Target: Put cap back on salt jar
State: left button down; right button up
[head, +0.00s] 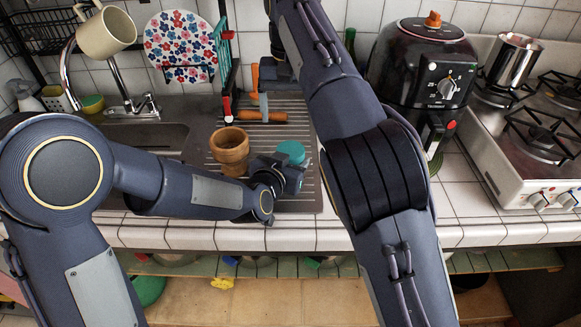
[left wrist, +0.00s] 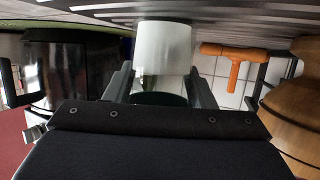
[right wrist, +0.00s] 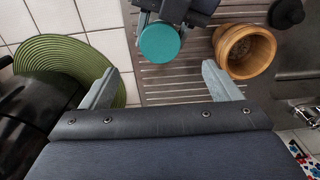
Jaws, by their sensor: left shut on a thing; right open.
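My left gripper (head: 283,166) is shut on a small white salt jar (left wrist: 165,48), low over the ribbed drainboard. A round teal cap (head: 291,149) shows on top of the jar and also in the right wrist view (right wrist: 160,43). I cannot tell whether the cap is fully seated. My right gripper (right wrist: 163,82) is open and empty, on the far side of the jar. In the right wrist view the jar lies beyond its fingers, apart from them.
An open wooden pot (head: 229,146) stands just left of the jar. An orange T-shaped object (left wrist: 235,62) is near the back wall. The black air fryer (head: 425,75), green coiled mat (right wrist: 62,68) and stove (head: 535,130) are to the right. The sink (head: 135,138) is left.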

jog(key=shift+r, duration=1.35)
pick_arm(q)
jog(key=c, duration=0.6)
grip_release()
jog(key=shift+o, duration=0.2)
jog(key=v, duration=0.7)
jog(key=shift+s+a+r, duration=0.15)
jog(key=shift+s+a, duration=0.05)
jog(key=shift+s, duration=0.15)
